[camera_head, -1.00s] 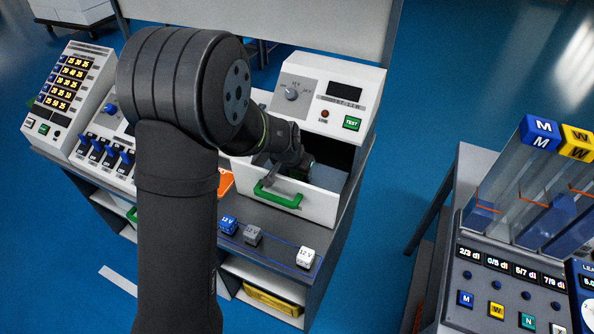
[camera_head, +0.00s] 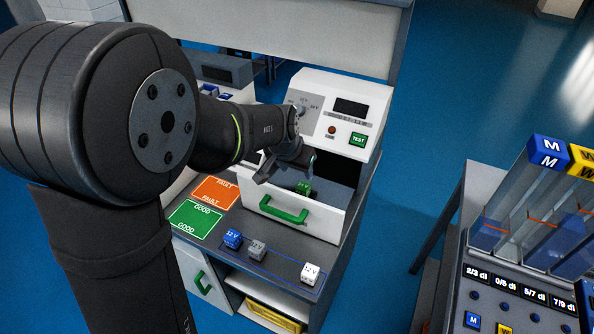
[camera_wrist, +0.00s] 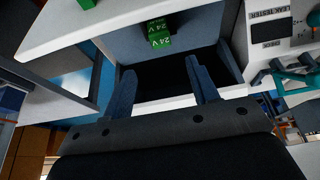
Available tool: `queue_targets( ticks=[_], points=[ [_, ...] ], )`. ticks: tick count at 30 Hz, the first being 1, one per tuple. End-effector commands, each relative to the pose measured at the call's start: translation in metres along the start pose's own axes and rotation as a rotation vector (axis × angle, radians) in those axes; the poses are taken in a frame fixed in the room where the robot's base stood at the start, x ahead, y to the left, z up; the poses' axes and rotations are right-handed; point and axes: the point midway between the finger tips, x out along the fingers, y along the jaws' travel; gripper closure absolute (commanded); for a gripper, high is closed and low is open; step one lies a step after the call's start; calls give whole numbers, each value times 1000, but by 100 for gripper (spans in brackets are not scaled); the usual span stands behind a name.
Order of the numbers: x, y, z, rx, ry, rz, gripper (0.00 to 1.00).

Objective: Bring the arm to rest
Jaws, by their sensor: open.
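My gripper (camera_head: 288,168) is open and empty above the open drawer of the leak tester in the head view. In the wrist view its two fingers (camera_wrist: 163,90) stand apart in front of the drawer. A green block marked 24 V (camera_wrist: 160,38) lies inside the drawer (camera_wrist: 118,42), beyond the fingertips and apart from them. In the head view the green block (camera_head: 303,188) shows in the drawer just beside the gripper. My arm comes in from the left and hides part of the bench.
The tester (camera_head: 345,105) has a dial and a green TEST button. Blue, grey and white 12 V blocks (camera_head: 257,249) stand at the bench's front. Orange FAULT (camera_head: 215,193) and green GOOD (camera_head: 196,219) mats lie left of the drawer. A dispenser (camera_head: 540,220) stands right, with open floor between.

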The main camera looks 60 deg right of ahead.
Motion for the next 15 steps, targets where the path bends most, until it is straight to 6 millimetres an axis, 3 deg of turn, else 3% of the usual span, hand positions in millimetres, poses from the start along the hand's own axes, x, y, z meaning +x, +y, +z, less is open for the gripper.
queue_targets(
  ticks=[9, 15],
  points=[
    [2, 0, 0, 0, 0, 0, 46],
    [22, 0, 0, 1, -3, 1, 46]
  ],
)
